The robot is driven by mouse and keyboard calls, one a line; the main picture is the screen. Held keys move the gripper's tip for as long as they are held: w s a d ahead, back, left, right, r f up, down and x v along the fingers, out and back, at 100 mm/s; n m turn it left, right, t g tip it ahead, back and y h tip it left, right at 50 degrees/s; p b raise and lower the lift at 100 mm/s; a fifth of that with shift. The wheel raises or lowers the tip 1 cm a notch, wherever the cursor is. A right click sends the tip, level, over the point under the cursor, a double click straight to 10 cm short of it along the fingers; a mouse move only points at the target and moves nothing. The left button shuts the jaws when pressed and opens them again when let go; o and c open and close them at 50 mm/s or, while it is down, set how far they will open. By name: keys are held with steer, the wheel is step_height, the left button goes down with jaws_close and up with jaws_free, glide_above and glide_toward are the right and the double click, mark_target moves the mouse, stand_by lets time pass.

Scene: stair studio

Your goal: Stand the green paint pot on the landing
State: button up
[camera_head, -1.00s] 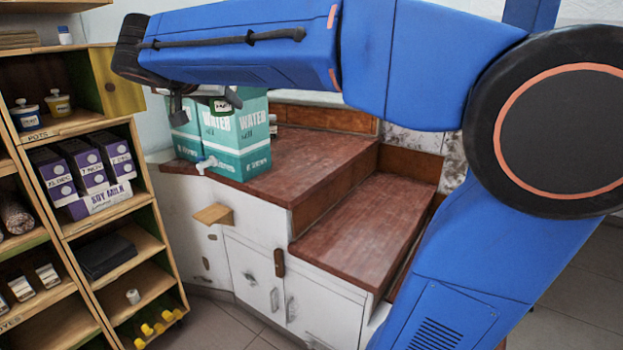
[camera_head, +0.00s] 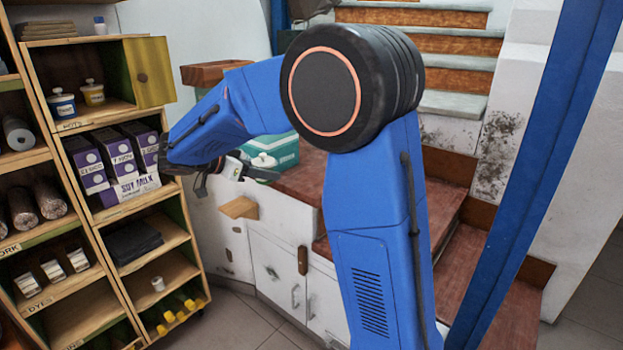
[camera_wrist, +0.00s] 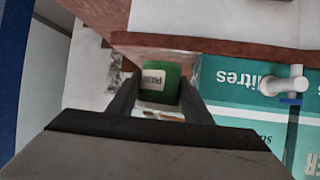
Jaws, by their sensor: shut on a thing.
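The green paint pot (camera_wrist: 171,85), with a white label, is between the two dark fingers of my gripper (camera_wrist: 160,82) in the wrist view. My gripper is shut on it. In the head view my gripper (camera_head: 235,174) is at the front left edge of the red-brown stepped surfaces, by the teal water box. The held pot is mostly hidden there. A wide red-brown level (camera_head: 305,180) lies behind my arm, partly covered by it. I cannot tell for sure which level is the landing.
A teal water box (camera_head: 272,152) stands on the upper level; its white tap (camera_wrist: 285,85) shows close to the pot in the wrist view. Shelves hold several pots and soy milk cartons (camera_head: 122,160) at the left. Grey-treaded stairs (camera_head: 455,104) rise behind. A wooden ledge (camera_head: 238,208) juts from the white cabinet.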

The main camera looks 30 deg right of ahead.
steer(key=shift+f, duration=0.45)
steer(key=shift+w+d+f, duration=0.1)
steer(key=shift+f, duration=0.05)
glide_above(311, 177)
steer(key=shift+f, duration=1.75)
steer(key=shift+f, duration=0.15)
steer(key=o, duration=1.3)
steer(key=shift+c, duration=0.2)
